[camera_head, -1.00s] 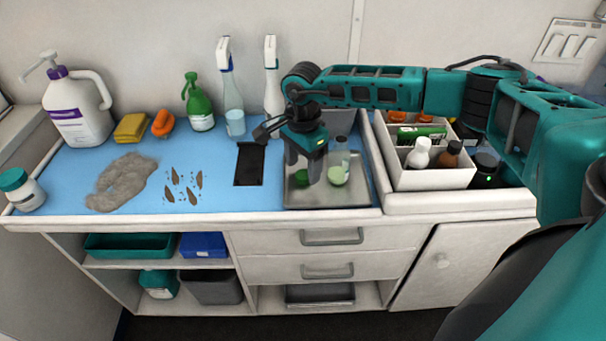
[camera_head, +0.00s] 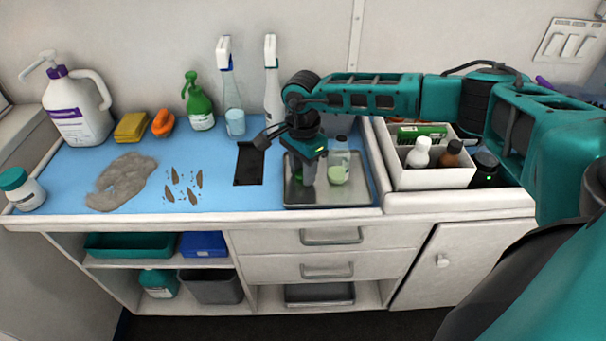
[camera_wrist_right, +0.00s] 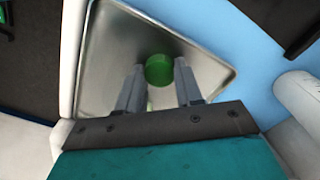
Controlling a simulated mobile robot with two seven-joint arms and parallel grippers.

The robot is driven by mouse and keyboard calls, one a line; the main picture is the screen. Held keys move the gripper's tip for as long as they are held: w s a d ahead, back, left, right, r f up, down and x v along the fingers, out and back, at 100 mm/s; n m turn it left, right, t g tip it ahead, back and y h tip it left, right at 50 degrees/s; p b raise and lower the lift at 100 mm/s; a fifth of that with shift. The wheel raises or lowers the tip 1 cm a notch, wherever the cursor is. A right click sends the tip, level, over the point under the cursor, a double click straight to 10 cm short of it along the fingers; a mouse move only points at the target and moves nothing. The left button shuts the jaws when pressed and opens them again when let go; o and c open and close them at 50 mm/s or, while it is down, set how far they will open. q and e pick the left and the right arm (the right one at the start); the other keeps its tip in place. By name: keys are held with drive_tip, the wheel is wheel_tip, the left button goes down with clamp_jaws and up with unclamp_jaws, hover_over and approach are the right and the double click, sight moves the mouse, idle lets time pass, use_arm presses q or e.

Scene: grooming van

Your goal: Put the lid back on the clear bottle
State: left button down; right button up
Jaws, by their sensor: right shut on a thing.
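The clear bottle (camera_head: 339,163), with pale green liquid in its lower part, stands upright in the metal tray (camera_head: 345,199). The green lid (camera_wrist_right: 159,70) is between the fingertips of my right gripper (camera_wrist_right: 158,72), which is shut on it. In the head view my right gripper (camera_head: 304,178) points down over the left part of the tray, just left of the bottle and apart from it. There the fingers mostly hide the lid. I cannot tell whether the lid still touches the tray. My left gripper is not in view.
A white divided caddy (camera_head: 432,178) with bottles stands right of the tray. A dark flat pad (camera_head: 249,164) lies to its left. Two spray bottles, one clear (camera_head: 232,95) and one white (camera_head: 272,85), stand behind. Grey fur (camera_head: 124,182) lies on the blue mat (camera_head: 226,196).

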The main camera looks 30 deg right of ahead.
drive_tip(key=shift+c, duration=1.2)
drive_tip(key=shift+r, duration=0.1)
drive_tip(key=shift+r, duration=0.25)
wheel_tip(320, 180, up, 19)
drive_tip(key=shift+r, duration=0.2)
